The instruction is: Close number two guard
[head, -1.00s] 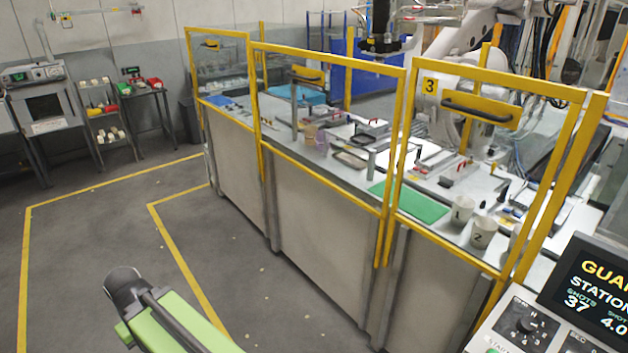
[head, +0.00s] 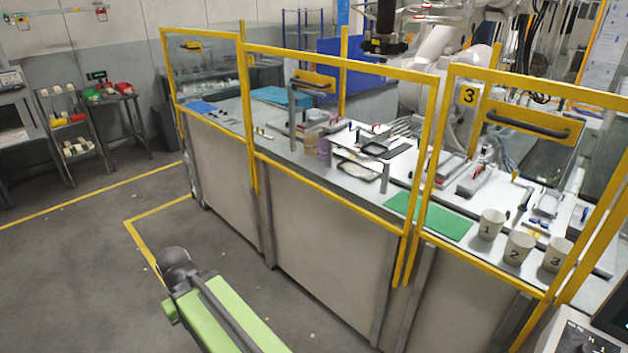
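A row of yellow-framed clear guards stands along the front of the workbench. The middle guard (head: 340,60) has a yellow plate with a dark handle (head: 315,84); I cannot read a number on it, and whether it is fully closed is unclear. The right guard (head: 545,90) bears a black 3 on a yellow label (head: 468,95) and a long dark handle. The left guard (head: 200,38) is smaller and farther off. My green arm link with a dark rounded end reaches in from the bottom, short of the bench. No gripper fingers show.
Behind the guards the bench (head: 285,150) holds a green mat (head: 428,216), numbered cups (head: 490,225), clamps and trays. A control panel (head: 595,335) is at bottom right. A cart (head: 70,130) stands far left.

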